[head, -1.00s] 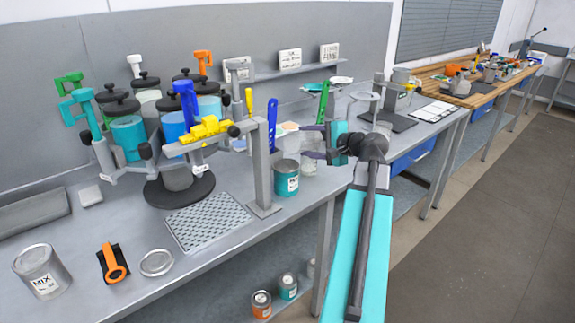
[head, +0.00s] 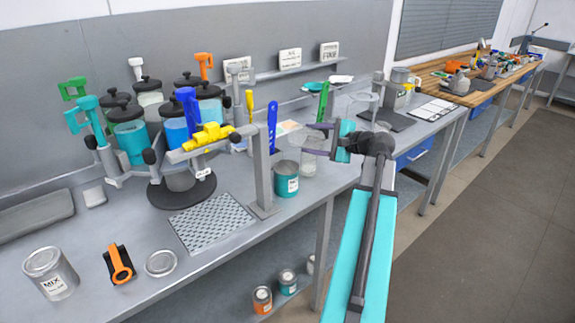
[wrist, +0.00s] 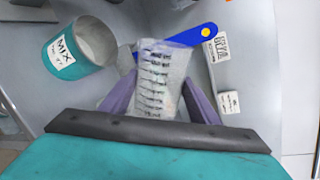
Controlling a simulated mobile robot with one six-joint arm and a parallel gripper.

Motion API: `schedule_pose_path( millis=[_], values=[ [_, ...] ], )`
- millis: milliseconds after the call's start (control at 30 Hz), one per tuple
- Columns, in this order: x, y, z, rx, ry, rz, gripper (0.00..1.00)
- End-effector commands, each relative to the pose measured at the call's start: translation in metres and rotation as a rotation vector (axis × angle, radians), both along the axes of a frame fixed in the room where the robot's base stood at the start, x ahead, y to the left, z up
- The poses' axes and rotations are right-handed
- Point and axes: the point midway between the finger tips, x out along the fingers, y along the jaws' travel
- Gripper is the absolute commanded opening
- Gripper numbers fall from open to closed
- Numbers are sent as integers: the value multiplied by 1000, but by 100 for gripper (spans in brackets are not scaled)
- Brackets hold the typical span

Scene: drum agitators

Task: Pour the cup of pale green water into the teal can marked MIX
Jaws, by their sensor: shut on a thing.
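My gripper (wrist: 155,95) is shut on a clear cup (wrist: 163,72) with dark graduation marks, one purple finger on each side of it. In the head view my gripper (head: 319,143) holds this cup (head: 309,164) just right of the teal can, over the bench. The pale green tint of its contents is hard to make out. The teal can (head: 286,180) stands upright and open on the bench near its front edge. In the wrist view the can (wrist: 70,58) shows its MIX label and grey inside, left of the cup and apart from it.
A grey post with a yellow clamp (head: 209,135) stands left of the teal can, before a carousel of lidded jars. Another MIX can (head: 50,272), metal grey, stands at far left. A perforated mat (head: 212,222) lies between.

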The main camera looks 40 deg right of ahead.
Motion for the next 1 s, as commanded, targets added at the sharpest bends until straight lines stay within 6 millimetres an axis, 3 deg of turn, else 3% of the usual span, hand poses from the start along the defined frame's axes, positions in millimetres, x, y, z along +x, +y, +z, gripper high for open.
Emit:
schedule_pose_path(
  millis=[667,867,1000],
  values=[
    [0,-4,12,408,-30,0,27],
    [-1,-15,-1,540,-39,1,27],
    [-1,-21,3,623,-46,0,27]
  ],
)
